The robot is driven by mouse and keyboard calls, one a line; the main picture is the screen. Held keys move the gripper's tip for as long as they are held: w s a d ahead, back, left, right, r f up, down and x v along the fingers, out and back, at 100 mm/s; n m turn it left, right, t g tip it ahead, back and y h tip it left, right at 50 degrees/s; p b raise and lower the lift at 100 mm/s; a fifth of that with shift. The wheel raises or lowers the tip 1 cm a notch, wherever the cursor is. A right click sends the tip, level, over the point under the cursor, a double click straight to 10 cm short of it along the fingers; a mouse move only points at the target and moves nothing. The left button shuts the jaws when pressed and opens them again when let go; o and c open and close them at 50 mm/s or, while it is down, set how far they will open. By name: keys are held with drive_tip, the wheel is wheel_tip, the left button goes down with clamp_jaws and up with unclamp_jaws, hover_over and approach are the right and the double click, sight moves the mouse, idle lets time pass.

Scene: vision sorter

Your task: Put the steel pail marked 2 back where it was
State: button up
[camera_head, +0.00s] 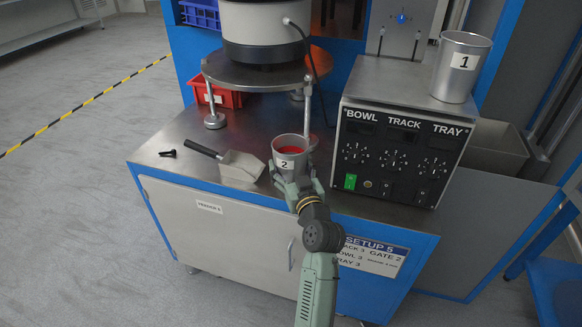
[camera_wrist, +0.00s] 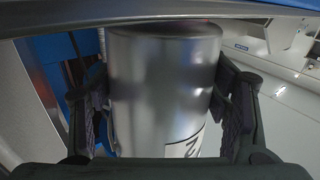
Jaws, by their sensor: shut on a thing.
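The steel pail marked 2 (camera_head: 290,158) is at the front middle of the steel worktop in the head view, upright, with something red inside. My gripper (camera_head: 298,183) is shut around its body from the front. In the wrist view the pail (camera_wrist: 160,85) fills the middle between my two dark fingers, with part of its number label at its lower right. I cannot tell whether the pail's base touches the worktop. The steel pail marked 1 (camera_head: 457,85) stands on top of the control box at the right.
The control box (camera_head: 395,155) stands right of my gripper. A scoop (camera_head: 240,166) with a black handle lies to the left on the worktop (camera_head: 165,140). Behind are the bowl feeder (camera_head: 262,60) and a red bin (camera_head: 203,93). A grey tray (camera_head: 495,145) is at far right.

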drive_tip(key=shift+f, duration=0.35)
drive_tip(key=shift+f, duration=0.15)
drive_tip(key=o, duration=2)
drive_tip(key=shift+c, duration=0.2)
